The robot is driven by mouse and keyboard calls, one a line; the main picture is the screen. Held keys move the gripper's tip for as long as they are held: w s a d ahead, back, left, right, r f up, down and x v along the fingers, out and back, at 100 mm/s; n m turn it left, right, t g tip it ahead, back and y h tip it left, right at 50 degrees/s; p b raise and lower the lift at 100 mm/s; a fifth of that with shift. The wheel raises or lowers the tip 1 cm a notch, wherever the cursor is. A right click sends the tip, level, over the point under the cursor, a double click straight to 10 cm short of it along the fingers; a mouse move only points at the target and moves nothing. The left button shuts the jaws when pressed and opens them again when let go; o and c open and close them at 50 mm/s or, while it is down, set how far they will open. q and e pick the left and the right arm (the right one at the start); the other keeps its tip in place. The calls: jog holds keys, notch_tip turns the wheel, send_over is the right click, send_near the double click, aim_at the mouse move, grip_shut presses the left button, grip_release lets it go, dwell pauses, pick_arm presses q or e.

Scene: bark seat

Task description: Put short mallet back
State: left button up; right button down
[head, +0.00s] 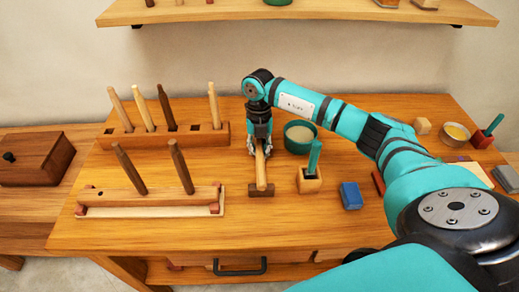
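The short mallet has a light wooden handle (260,170) and a dark brown head (261,190). It is on the bench, its head toward me and its handle running back under my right gripper (260,147). The gripper points down with its fingers around the far end of the handle; whether they press on it is too small to tell. A wooden rack (165,137) stands at the back left with several upright handles and a bare socket near its right end. A front rack (150,194) holds two dark upright handles. My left gripper is not in view.
A green bowl (299,145) stands just right of the gripper. A wooden block with a green-handled tool (310,182) and a blue block (351,196) are to its right. A lidded box (36,160) is far left; a shelf (300,11) hangs above.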

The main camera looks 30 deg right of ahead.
jog(key=c, duration=2.1)
grip_release()
jog(key=shift+f, duration=0.3)
jog(key=o, duration=0.7)
jog(key=r, duration=0.5)
jog(key=w+r, duration=0.1)
jog(key=r, duration=0.1)
jog(key=shift+d+r, duration=0.25)
